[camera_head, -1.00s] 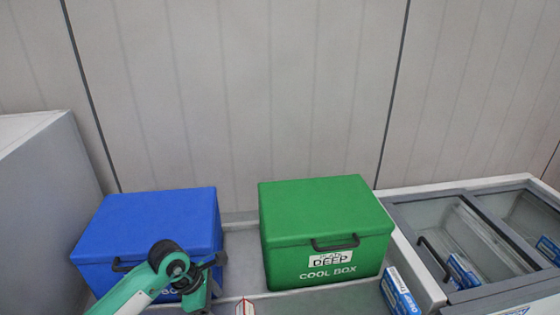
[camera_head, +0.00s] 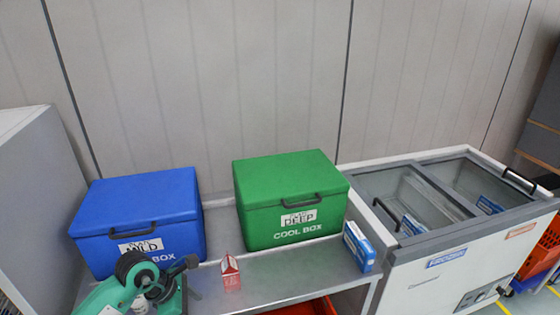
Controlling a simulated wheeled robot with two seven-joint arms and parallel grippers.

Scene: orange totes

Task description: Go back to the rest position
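My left arm, green with black joints, reaches up from the bottom left in front of the blue cool box (camera_head: 168,192). A dark part at its end, which looks like my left gripper (camera_head: 188,264), is beside the box's lower right front. Its fingers are too small and folded to tell whether they are open or shut. I see nothing clearly held. My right gripper is not in view.
A green cool box (camera_head: 290,185) stands right of the blue one on a grey metal table (camera_head: 300,284). A red and white carton (camera_head: 230,272) and a blue and white box (camera_head: 358,246) stand on it. A chest freezer (camera_head: 425,275) is at the right.

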